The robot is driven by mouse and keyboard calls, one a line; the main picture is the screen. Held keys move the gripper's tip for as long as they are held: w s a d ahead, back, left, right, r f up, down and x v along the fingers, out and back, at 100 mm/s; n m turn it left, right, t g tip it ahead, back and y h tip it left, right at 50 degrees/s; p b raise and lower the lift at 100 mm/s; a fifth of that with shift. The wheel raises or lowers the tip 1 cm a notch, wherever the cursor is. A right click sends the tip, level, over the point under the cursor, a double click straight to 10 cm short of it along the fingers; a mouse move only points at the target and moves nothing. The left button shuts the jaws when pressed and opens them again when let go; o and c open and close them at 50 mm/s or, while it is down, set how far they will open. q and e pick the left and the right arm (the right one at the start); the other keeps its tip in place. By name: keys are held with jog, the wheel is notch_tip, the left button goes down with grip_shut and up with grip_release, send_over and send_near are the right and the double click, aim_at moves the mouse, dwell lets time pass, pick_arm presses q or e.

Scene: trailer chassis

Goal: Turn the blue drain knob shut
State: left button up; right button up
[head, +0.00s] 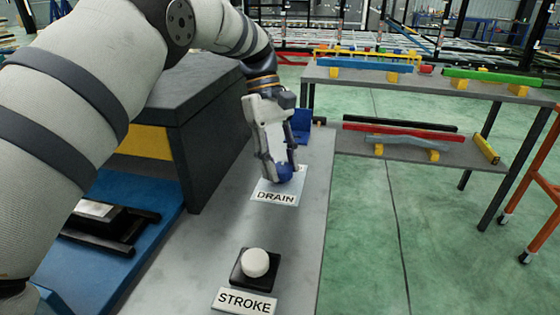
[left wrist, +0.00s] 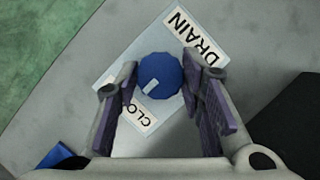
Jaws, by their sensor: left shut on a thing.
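The blue drain knob (head: 284,172) sits on a pale plate on the grey bench, behind the DRAIN label (head: 275,198). My left gripper (head: 282,174) points down at the knob, with its fingers on either side of it. In the left wrist view the round knob (left wrist: 160,76) with a pale pointer mark lies between the fingertips of my left gripper (left wrist: 160,85), which is shut on it. The pointer mark is directed toward the lower left, near a partly hidden label reading "CLO" (left wrist: 140,113). My right gripper is not in view.
A white STROKE button (head: 255,262) on a black base stands nearer on the bench, with its label (head: 244,301). A dark box (head: 200,110) is left of the knob. A blue bracket (head: 301,124) stands behind it. Shelves with coloured bars (head: 430,78) are at the right.

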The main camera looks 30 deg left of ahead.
pick_arm(q)
jog(key=o, duration=1.1)
jog(key=v, duration=0.7)
jog(key=shift+r, duration=0.2)
jog(key=shift+f, duration=0.1)
